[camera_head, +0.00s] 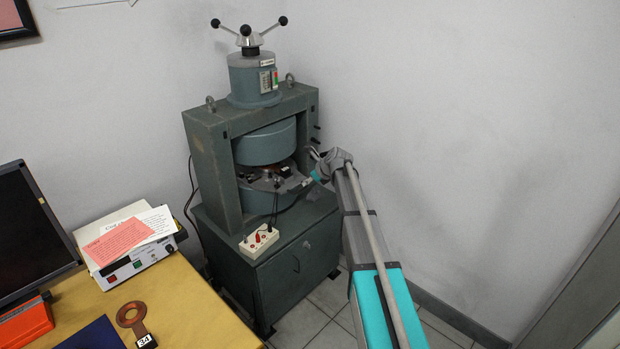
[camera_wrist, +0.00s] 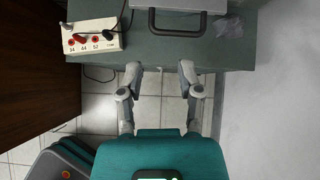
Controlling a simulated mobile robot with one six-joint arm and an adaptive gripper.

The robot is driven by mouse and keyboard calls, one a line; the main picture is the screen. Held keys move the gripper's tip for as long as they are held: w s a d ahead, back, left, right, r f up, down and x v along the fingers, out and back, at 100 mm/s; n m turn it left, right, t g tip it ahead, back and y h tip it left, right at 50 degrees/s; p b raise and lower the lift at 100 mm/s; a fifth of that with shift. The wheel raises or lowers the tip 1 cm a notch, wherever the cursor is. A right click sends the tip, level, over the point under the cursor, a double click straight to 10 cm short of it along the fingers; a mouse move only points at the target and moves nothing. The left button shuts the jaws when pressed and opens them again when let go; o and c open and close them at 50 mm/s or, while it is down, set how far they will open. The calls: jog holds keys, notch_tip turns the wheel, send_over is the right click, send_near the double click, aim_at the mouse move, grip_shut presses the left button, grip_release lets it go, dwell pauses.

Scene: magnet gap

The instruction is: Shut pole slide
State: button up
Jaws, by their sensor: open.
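The magnet (camera_head: 222,150) is a grey-green frame with an upper pole drum (camera_head: 265,144) and a lower one (camera_head: 256,203). Between them is a gap with a grey slide plate (camera_head: 262,184). In the wrist view a grey plate, which looks like the pole slide (camera_wrist: 178,4), shows at the top edge with a black U-shaped handle (camera_wrist: 178,33) pointing toward me. My gripper (camera_wrist: 160,72) is open and empty, its two fingers apart, below the handle in the picture and not touching it. In the head view my arm reaches the magnet's right side; my fingertips are hard to make out there.
A white terminal box (camera_head: 259,241) with red and black plugs sits on the cabinet (camera_head: 290,262) at the magnet's front; it also shows in the wrist view (camera_wrist: 92,40). A desk (camera_head: 180,300) with a monitor and papers stands at left. Bare wall is at right.

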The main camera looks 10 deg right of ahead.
jog(key=s+a+f+n+g+h, duration=0.2)
jog(key=s+n+g, duration=0.1)
jog(key=s+n, duration=1.1)
jog(key=s+a+f+n+g+h, duration=0.2)
jog(key=s+n, duration=1.2)
jog(key=s, duration=1.2)
jog(key=shift+a+f+g+h, duration=0.15)
jog(key=shift+f+g+h, duration=0.35)
jog(key=shift+g, duration=0.5)
